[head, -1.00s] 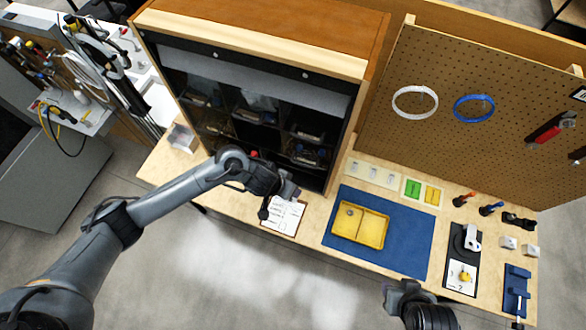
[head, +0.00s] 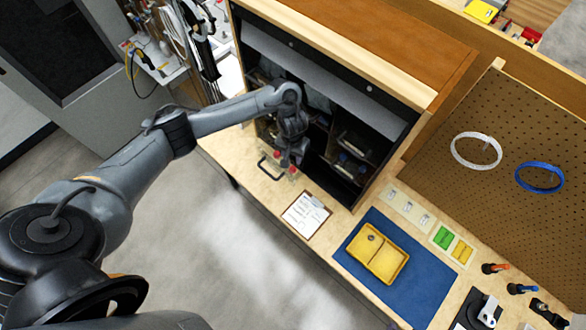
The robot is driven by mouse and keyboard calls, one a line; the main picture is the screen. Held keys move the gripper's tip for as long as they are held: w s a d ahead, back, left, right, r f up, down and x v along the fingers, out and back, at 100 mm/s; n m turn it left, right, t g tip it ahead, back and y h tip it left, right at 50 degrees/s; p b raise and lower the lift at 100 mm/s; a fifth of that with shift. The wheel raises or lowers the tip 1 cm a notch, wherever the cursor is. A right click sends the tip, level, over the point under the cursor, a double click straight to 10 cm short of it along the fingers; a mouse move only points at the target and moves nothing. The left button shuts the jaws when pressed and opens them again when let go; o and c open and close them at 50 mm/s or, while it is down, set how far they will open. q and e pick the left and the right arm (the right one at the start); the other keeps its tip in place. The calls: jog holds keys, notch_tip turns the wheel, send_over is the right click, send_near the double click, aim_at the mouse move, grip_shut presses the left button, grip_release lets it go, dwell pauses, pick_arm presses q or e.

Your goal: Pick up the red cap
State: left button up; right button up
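My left gripper (head: 287,160) points down in front of the dark cabinet's lower opening, above the table's front strip. Two small red spots show close to its fingers: one red piece (head: 277,154) on the left and another red piece (head: 293,171) lower right. Either may be the red cap; they are too small to tell, and I cannot tell whether the fingers touch or hold one. The finger gap is not clear. My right gripper is out of view.
The cabinet (head: 320,62) with dark bins stands behind my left gripper. A black handle-like loop (head: 266,170) is beside it. A clipboard (head: 306,215), a blue mat (head: 425,290) with a yellow tray (head: 388,268), and a pegboard (head: 500,125) are to the right.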

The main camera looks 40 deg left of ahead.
aim_at(293, 165)
pick_arm(q)
notch_tip(293, 165, down, 2)
jog(key=shift+b, duration=0.3)
jog(key=f, duration=0.1)
jog(key=f+b, duration=0.2)
jog(key=shift+d+f, duration=0.1)
jog(key=shift+d, duration=0.15)
jog(key=shift+f, duration=0.85)
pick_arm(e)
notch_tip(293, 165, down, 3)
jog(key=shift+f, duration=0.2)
pick_arm(q)
grip_shut()
